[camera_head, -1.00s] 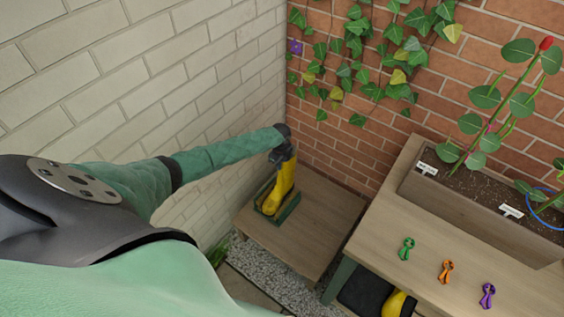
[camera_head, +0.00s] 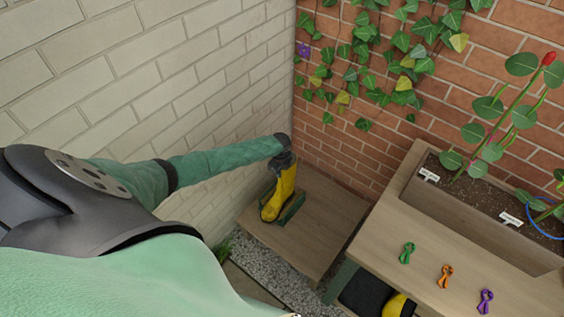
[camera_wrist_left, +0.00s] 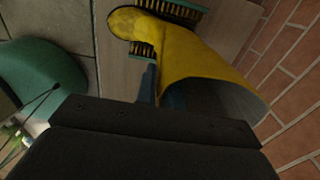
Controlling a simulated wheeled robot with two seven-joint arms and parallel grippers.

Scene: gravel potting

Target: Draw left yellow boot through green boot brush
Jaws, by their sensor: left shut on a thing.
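The left yellow boot (camera_head: 280,192) is upright in the green boot brush (camera_head: 292,212) on the low wooden platform in the corner. My left gripper (camera_head: 283,160) is shut on the boot's upper shaft. In the left wrist view the yellow boot (camera_wrist_left: 190,55) shows its open grey top and its toe between the bristles of the brush (camera_wrist_left: 178,10). The fingertips are mostly hidden there. My right gripper is not in view.
The wooden platform (camera_head: 318,235) stands against a pale block wall and a brick wall. A bench (camera_head: 415,240) at right holds a planter (camera_head: 470,215) and green, orange and purple clips. Another yellow boot (camera_head: 397,306) is under the bench.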

